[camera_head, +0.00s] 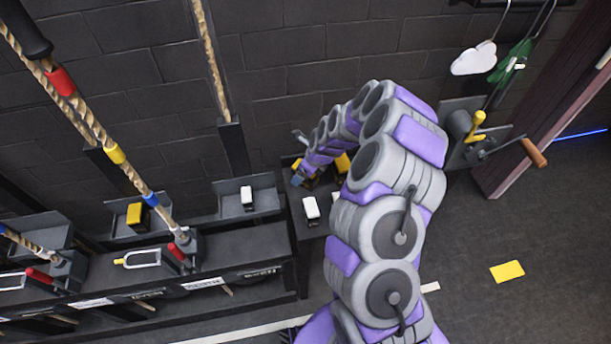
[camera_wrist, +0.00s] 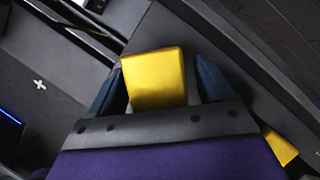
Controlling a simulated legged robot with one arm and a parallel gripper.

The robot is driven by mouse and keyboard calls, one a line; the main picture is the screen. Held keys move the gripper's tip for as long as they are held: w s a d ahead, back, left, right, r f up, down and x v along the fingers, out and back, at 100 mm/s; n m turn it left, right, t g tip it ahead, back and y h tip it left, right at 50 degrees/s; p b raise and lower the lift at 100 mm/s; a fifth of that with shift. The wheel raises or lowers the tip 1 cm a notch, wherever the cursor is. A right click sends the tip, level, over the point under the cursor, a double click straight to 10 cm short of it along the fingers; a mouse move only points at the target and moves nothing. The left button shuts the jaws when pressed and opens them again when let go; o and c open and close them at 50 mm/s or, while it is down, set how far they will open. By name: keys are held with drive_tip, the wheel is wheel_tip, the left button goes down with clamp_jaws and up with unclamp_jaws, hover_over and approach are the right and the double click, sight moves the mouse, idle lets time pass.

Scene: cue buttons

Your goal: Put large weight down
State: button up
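A large yellow block-shaped weight (camera_wrist: 155,78) lies between the two dark blue fingers of my gripper (camera_wrist: 158,66) in the wrist view. The left finger appears to meet its side, and a thin gap seems to show at the right finger, so firm contact is unclear. In the head view my gripper (camera_head: 298,178) is low at a dark stand by the wall, with yellow showing beside it. Whether the weight rests on a surface is hidden.
Another yellow block (camera_wrist: 281,146) is at the lower right of the wrist view. White blocks (camera_head: 311,208) (camera_head: 247,196) and a yellow block (camera_head: 134,214) sit on nearby dark stands. Ropes (camera_head: 211,60) hang at left. Open floor (camera_head: 470,240) lies to the right.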

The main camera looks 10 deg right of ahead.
clamp_jaws()
idle(0.6)
